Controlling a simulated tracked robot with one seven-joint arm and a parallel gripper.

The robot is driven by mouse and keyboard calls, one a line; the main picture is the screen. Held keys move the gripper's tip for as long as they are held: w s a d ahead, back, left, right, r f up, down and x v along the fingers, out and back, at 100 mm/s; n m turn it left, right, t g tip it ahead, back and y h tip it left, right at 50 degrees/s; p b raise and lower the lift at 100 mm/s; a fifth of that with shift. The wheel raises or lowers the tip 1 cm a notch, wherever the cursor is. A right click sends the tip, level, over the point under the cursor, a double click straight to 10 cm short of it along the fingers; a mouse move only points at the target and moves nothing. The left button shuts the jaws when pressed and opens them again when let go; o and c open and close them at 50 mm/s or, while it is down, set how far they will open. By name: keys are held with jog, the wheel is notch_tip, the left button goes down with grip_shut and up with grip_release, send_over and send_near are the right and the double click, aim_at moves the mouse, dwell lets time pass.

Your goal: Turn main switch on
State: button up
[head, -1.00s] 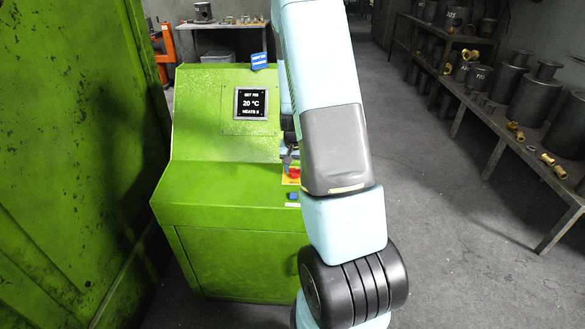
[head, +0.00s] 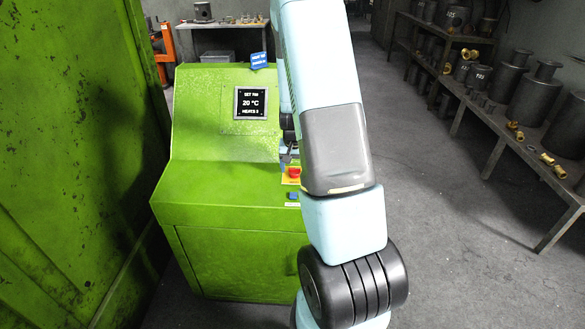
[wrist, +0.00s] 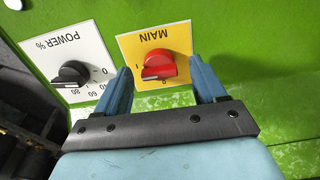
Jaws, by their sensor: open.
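The main switch is a red rotary knob (wrist: 160,66) on a yellow plate (wrist: 128,45) marked MAIN, upside down in the wrist view. Its grip bar lies roughly level, with a pale mark at its left end. My gripper (wrist: 160,68) is open, with one blue finger on each side of the knob in the picture. I cannot tell whether the fingers touch it. In the head view the red knob (head: 294,171) shows on the green console (head: 220,180), just left of my arm, which hides most of my gripper.
A black POWER % knob (wrist: 72,74) on a white plate is left of the main switch in the wrist view. A display (head: 251,103) reads 20 °C. Shelves with metal parts (head: 510,100) line the right; open floor lies between.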

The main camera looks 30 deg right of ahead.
aim_at(294, 182)
notch_tip(294, 182, up, 13)
jog(key=s+a, duration=0.1)
jog(key=shift+s, duration=0.35)
jog(key=shift+a, duration=0.1)
jog(key=shift+r, duration=0.1)
dwell(0.4)
